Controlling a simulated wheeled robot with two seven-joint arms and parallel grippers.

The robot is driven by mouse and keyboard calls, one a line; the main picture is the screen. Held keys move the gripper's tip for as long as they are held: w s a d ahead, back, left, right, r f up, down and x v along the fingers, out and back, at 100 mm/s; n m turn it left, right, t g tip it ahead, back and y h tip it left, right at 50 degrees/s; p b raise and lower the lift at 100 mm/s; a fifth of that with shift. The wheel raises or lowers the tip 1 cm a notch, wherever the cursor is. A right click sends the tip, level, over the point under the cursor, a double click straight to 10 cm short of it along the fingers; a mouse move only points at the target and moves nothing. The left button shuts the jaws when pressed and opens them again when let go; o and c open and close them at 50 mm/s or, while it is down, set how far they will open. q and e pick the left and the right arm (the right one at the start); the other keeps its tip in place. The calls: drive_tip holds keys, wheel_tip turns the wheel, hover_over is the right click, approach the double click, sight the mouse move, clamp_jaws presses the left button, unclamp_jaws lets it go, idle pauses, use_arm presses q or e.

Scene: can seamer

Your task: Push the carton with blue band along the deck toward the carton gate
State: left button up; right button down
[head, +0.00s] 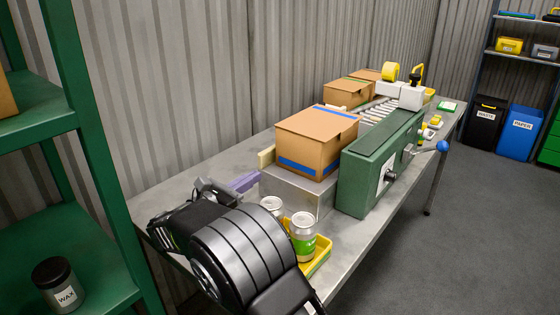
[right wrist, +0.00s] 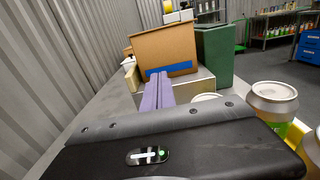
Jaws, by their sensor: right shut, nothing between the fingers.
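The carton with blue band (head: 316,138) is a closed brown box standing upright on the metal deck (head: 292,190), at the near end of the green machine. It also shows in the right wrist view (right wrist: 165,42), with its blue band low on the near face. My right gripper (head: 254,178) has purple fingers, shut and empty, pointing at the carton from the near side. In the right wrist view the fingertips (right wrist: 157,73) overlap the carton's lower face; I cannot tell whether they touch. I cannot make out for sure which part is the carton gate. My left gripper is not in view.
A green roller machine (head: 378,160) with a blue-knobbed crank runs along the bench. Brown cartons (head: 346,93) stand farther back beside the rollers. Silver cans (head: 303,228) stand in a yellow tray (head: 318,262) close to my right arm. A corrugated wall borders the bench's left side.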

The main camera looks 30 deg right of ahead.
sight(292, 153)
drive_tip(key=p+x, duration=0.4)
drive_tip(key=x, duration=1)
